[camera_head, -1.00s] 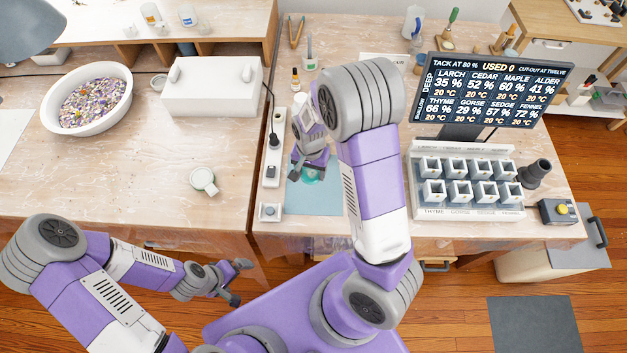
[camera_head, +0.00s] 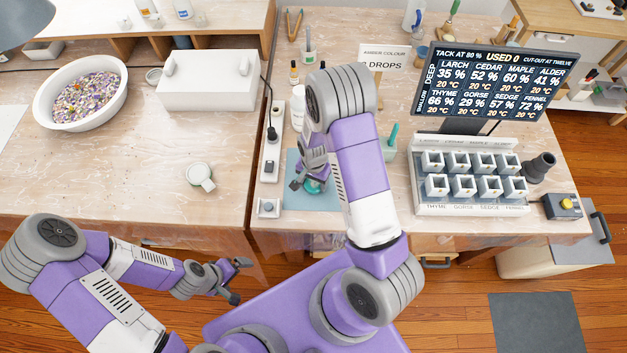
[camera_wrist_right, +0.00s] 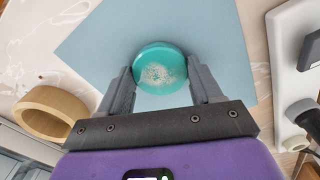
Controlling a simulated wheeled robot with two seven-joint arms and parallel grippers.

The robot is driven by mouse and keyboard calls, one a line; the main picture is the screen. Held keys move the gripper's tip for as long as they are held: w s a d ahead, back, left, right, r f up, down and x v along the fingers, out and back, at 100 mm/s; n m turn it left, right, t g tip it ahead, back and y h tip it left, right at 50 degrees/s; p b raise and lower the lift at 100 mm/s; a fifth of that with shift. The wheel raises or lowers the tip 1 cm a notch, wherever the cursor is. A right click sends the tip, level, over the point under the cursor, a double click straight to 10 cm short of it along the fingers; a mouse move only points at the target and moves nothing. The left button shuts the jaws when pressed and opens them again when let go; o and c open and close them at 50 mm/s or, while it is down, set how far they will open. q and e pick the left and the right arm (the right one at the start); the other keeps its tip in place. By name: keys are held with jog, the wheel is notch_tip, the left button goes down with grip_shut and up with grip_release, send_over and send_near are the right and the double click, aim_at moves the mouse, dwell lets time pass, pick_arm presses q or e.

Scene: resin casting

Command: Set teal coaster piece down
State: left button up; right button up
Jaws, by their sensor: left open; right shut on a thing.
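The teal coaster piece (camera_wrist_right: 160,68) is a round, glossy disc with a pale speckled patch. In the right wrist view it sits between the two fingers of my right gripper (camera_wrist_right: 160,82), which is shut on it. In the head view the teal piece (camera_head: 314,187) shows partly below my right gripper (camera_head: 308,183), over the light blue mat (camera_head: 296,203). The mat also shows behind it in the wrist view (camera_wrist_right: 100,45). I cannot tell whether the piece touches the mat. My left gripper (camera_head: 238,281) is open and empty, in front of the bench.
A white power strip (camera_head: 272,150) lies left of the mat. A tray of small moulds (camera_head: 472,207) and a screen (camera_head: 495,88) stand to the right. A wooden ring (camera_wrist_right: 50,112) is near the gripper. A white cup (camera_head: 200,175) stands on the left bench.

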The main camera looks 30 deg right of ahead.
aim_at(314, 184)
jog(key=o, duration=0.6)
jog(key=shift+f, duration=0.1)
jog(key=o, duration=0.5)
jog(key=shift+c, duration=0.2)
jog(key=shift+r, duration=0.25)
notch_tip(314, 184, up, 12)
jog(key=p, duration=0.3)
jog(key=shift+s+f, duration=0.1)
